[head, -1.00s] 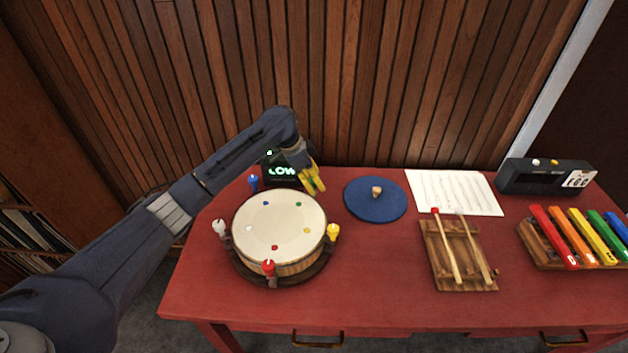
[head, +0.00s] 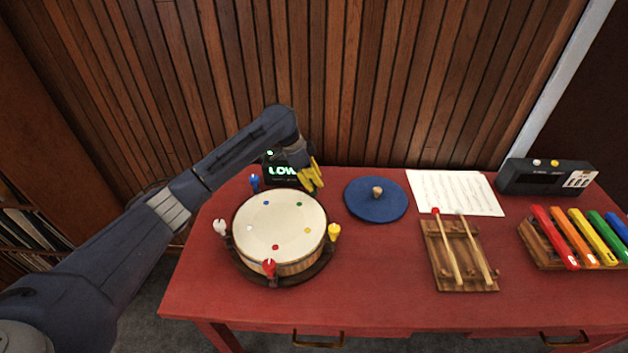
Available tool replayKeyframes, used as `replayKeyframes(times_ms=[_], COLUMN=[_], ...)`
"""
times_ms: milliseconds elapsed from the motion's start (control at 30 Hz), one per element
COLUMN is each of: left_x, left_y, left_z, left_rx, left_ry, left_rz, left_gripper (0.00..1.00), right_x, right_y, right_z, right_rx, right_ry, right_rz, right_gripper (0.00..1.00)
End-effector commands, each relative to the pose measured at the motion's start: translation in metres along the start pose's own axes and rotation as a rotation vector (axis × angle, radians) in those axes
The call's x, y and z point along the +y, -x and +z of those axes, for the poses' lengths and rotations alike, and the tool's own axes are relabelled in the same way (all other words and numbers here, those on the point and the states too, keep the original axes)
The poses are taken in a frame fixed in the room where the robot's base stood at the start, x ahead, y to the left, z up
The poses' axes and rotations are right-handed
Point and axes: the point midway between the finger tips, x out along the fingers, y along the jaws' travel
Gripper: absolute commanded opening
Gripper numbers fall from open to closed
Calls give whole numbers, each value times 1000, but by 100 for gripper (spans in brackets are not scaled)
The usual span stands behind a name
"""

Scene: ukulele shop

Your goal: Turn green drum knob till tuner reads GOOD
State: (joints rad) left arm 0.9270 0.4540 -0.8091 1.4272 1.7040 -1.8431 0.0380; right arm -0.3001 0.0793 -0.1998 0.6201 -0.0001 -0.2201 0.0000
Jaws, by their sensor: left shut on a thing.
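The drum (head: 279,232) stands on the left part of the red table, with colored dots on its pale head. White (head: 220,227), blue (head: 254,182), red (head: 269,268) and yellow (head: 334,232) knobs stand around its rim. The green knob is hidden by my left gripper, near the green dot (head: 299,204). My left gripper (head: 314,187), with yellow fingers, is at the drum's back right rim, shut on what appears to be the green knob. The tuner (head: 283,170) behind the drum reads LOW in green, partly covered by my gripper. My right gripper is not in view.
A blue round mat (head: 375,199) with a wooden knob lies right of the drum. Further right are a music sheet (head: 454,192), a wooden rack (head: 460,256) with two mallets, a black box (head: 545,177) and a colored xylophone (head: 575,238).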

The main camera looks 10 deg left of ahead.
Motion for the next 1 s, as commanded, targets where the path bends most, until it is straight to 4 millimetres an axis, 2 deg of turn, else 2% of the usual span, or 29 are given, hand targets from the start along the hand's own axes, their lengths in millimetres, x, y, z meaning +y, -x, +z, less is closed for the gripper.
replayKeyframes(times_ms=[500, 1000], left_x=[0, 2], left_y=[1, 1], left_z=[-5, -6], left_rx=[8, 11], left_ry=[-308, -410], left_rz=[127, 169], left_gripper=[0, 0], right_x=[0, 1], right_y=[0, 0], right_z=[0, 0], right_rx=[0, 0], right_ry=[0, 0], right_rz=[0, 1], right_gripper=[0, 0])
